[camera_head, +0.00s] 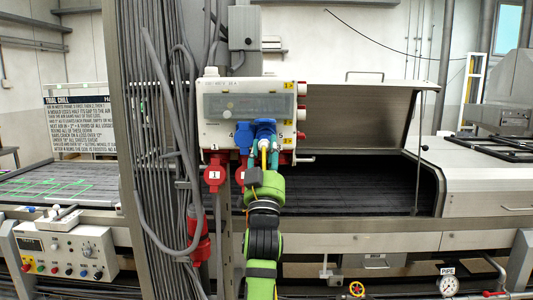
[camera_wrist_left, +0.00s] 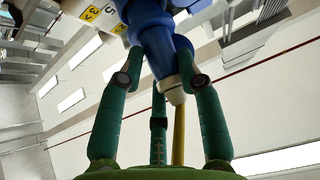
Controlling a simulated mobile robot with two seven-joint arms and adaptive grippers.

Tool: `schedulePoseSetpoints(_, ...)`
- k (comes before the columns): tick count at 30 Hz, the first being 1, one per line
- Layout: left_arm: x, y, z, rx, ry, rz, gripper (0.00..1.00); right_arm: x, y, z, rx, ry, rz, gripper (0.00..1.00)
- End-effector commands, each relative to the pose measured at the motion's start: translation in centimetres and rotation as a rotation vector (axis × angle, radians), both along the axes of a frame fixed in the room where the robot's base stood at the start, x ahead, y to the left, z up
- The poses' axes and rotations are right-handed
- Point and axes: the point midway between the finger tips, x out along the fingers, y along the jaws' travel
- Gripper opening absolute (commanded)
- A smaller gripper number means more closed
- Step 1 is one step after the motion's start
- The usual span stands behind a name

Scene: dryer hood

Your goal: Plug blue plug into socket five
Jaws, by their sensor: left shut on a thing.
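The blue plug (camera_wrist_left: 160,50) is held between the teal fingers of my left gripper (camera_wrist_left: 160,68) in the left wrist view. Its pale tapered tail points toward the palm. Its front end is up against a darker blue socket (camera_wrist_left: 140,12) on the underside of the white socket box. I cannot tell how deep it sits. In the head view, my left gripper (camera_head: 262,150) is raised under the box (camera_head: 215,132), and the blue plug (camera_head: 265,127) shows above the fingers. Another blue socket (camera_head: 244,136) is just left of it. My right gripper is not in view.
A red plug (camera_head: 214,175) hangs at the box's lower left. Grey cables (camera_head: 165,150) run down a metal post beside it. Behind stands a dryer with a raised metal hood (camera_head: 355,115). A control panel (camera_head: 65,252) is at the lower left.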

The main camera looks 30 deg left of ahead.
Motion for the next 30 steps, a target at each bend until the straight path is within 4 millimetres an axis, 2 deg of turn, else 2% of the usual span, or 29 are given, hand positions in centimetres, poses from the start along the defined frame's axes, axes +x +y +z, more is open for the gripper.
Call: schedulePoseSetpoints(30, 1.8, 1.2, -0.1, -0.001, 0.002, 0.0, 0.0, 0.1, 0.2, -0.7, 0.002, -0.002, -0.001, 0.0)
